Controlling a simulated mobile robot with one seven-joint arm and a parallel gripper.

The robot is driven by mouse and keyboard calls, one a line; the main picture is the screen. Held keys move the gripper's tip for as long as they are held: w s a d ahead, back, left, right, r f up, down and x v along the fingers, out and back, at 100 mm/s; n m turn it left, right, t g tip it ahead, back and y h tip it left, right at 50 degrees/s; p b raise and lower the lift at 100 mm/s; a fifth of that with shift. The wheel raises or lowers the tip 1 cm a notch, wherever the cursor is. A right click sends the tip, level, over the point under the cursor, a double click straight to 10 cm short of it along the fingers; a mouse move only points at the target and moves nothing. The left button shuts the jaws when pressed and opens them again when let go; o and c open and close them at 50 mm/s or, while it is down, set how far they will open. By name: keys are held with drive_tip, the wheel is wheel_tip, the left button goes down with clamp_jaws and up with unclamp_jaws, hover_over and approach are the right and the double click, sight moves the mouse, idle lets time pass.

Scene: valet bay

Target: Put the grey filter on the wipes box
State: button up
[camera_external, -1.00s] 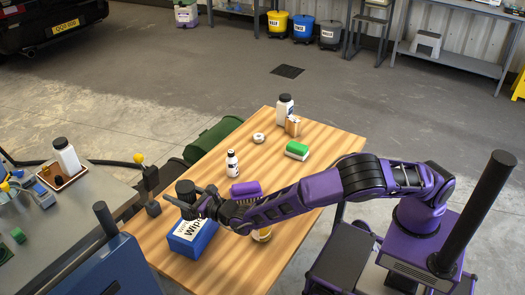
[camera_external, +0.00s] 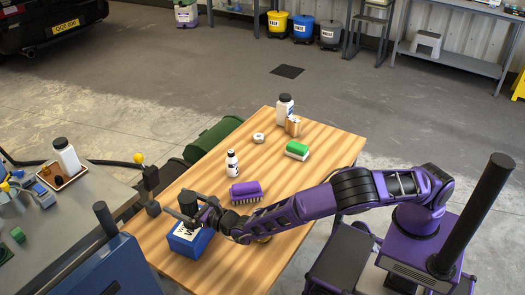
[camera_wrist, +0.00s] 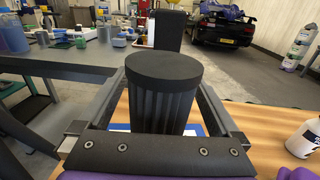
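The grey filter (camera_external: 187,201), a dark ribbed cylinder with a flat cap, stands upright between the fingers of my gripper (camera_external: 190,213). In the wrist view the filter (camera_wrist: 163,95) fills the gap between the two fingers of my gripper (camera_wrist: 163,88), which is shut on it. The wipes box (camera_external: 184,247), blue with a white label, stands on the wooden table directly below. The filter's lower end is at or just above the box top; I cannot tell whether they touch. A strip of the box (camera_wrist: 197,129) shows behind the filter.
On the wooden table (camera_external: 325,150), a purple brush (camera_external: 246,189) lies close to my arm. A small white bottle (camera_external: 232,164), a green-and-white brush (camera_external: 297,150), a white ring (camera_external: 258,138) and a large white bottle (camera_external: 285,108) stand farther back. A grey workbench (camera_external: 90,195) is at the left.

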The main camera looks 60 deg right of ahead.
drive_tip(key=shift+r, duration=0.3)
drive_tip(key=s+p, duration=0.1)
drive_tip(key=s, duration=1.1)
drive_tip(key=shift+d+f, duration=0.15)
drive_tip(key=shift+d, duration=0.3)
